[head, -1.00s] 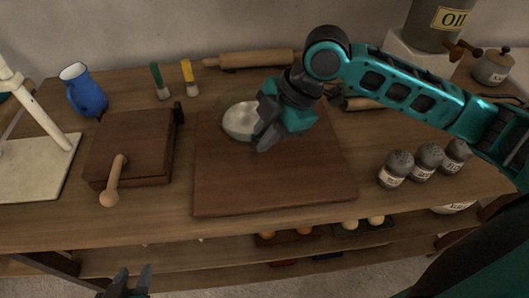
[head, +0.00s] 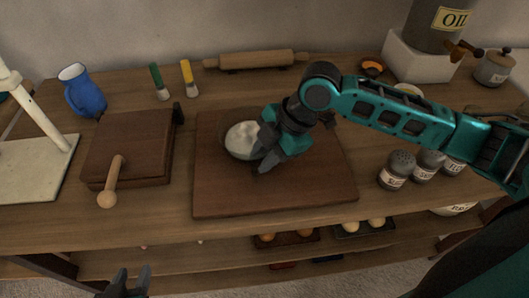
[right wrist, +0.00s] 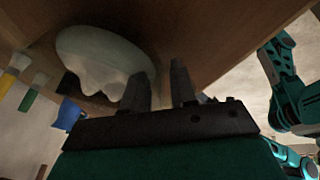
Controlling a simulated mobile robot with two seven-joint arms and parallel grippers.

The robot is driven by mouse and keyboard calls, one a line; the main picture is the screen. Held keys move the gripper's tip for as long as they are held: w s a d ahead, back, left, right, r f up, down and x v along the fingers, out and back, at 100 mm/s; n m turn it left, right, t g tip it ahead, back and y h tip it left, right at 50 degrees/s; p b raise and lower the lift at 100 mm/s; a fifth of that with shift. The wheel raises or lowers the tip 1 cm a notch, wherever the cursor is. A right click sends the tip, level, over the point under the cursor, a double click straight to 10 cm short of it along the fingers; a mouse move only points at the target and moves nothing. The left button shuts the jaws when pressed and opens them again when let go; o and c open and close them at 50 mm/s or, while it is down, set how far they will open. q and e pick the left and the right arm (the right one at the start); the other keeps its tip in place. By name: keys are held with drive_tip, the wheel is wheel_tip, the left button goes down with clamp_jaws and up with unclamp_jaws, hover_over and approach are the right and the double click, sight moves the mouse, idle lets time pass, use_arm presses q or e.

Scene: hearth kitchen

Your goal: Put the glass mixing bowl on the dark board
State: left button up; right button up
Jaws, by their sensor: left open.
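The glass mixing bowl (head: 240,141), with white contents, is over the back left part of the dark board (head: 290,190) and looks level. I cannot tell whether its base touches the board. My right gripper (head: 264,146) is at the bowl's right side, its fingers around the rim and hiding that part. In the right wrist view the bowl (right wrist: 98,62) shows beside and behind the fingers (right wrist: 160,82), which have a narrow gap. The board (right wrist: 200,35) shows there too. My left gripper (head: 127,283) is open and empty, low in the head view, away from the bowl.
A smaller wooden block (head: 130,140) with a wooden pestle-like tool (head: 112,180) is left of the board. A blue jug (head: 84,92), two brushes (head: 187,78) and a rolling pin (head: 255,60) are behind. Shakers (head: 397,170) stand right. The board's front is clear.

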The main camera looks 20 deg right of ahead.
drive_tip(key=shift+o, duration=1.1)
drive_tip(key=shift+r, duration=0.2)
drive_tip(key=p+v, duration=0.1)
drive_tip(key=v, duration=1.1)
drive_tip(key=shift+s+f, duration=0.1)
drive_tip(key=shift+f, duration=0.05)
